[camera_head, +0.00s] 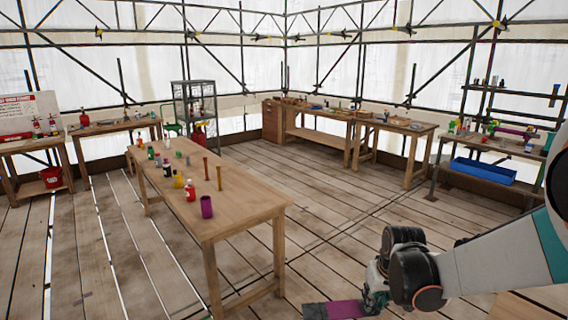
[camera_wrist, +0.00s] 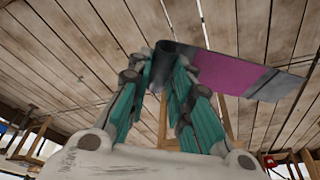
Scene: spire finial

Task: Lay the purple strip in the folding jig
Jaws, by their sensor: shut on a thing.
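The purple strip (camera_head: 347,309) is flat, with a purple middle and dark grey ends. My gripper (camera_head: 373,295) is shut on one dark end of it, at the bottom of the head view. The strip sticks out to the left there, above the plank floor. In the wrist view the strip (camera_wrist: 232,76) reaches to the right from between the green fingers of my gripper (camera_wrist: 170,62). The fingers hide part of the gripped end. I cannot make out the folding jig for certain in either view.
A long wooden table (camera_head: 235,208) with bottles and a purple cup (camera_head: 206,206) stands at left centre. Workbenches with small items line the back. A right-hand bench (camera_head: 500,143) has a blue tray (camera_head: 483,171) below. The plank floor (camera_head: 345,200) between is clear.

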